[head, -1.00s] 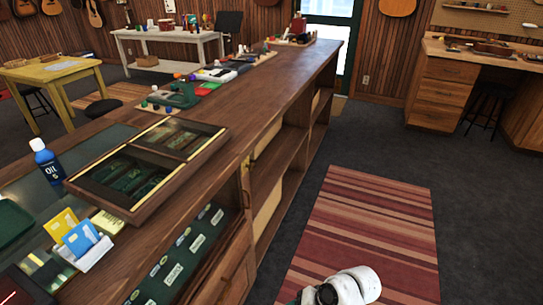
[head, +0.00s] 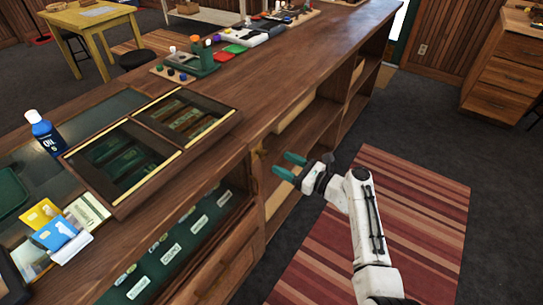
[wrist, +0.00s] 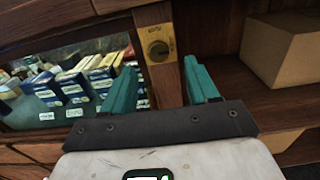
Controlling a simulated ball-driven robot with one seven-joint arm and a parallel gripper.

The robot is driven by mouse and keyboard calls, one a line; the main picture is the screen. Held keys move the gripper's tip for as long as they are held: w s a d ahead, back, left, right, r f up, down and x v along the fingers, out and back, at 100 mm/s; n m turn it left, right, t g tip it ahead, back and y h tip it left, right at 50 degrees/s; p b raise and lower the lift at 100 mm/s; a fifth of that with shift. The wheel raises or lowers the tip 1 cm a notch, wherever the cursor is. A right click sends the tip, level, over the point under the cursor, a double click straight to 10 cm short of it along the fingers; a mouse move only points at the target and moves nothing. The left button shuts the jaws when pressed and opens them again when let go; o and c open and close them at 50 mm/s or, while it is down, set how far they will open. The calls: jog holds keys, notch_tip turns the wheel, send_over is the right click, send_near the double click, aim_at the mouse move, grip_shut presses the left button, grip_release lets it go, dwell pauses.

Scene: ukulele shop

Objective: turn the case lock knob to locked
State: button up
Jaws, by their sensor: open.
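The case lock knob (wrist: 159,51) is a small round brass knob on a brass plate, set in a wooden upright of the counter. In the head view the brass lock (head: 260,153) is small, near the counter's front edge. My gripper (head: 285,166) has green fingers and is open and empty. In the wrist view my gripper (wrist: 161,85) points at the upright, with a finger to each side of the knob in the picture. The fingers look short of the knob and apart from it. The knob's exact setting is too small to read.
Left of the lock is a glass-fronted case section with small boxes (wrist: 100,72). Right of it is an open shelf with a cardboard box (wrist: 284,50). A framed display box (head: 150,150) and a blue oil bottle (head: 44,132) stand on the counter (head: 290,75). A striped rug (head: 425,225) covers the floor.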

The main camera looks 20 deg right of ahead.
aim_at(265, 155)
jog(key=x, duration=0.6)
jog(key=shift+a+b, duration=0.15)
jog(key=shift+b, duration=0.25)
jog(key=c, duration=1)
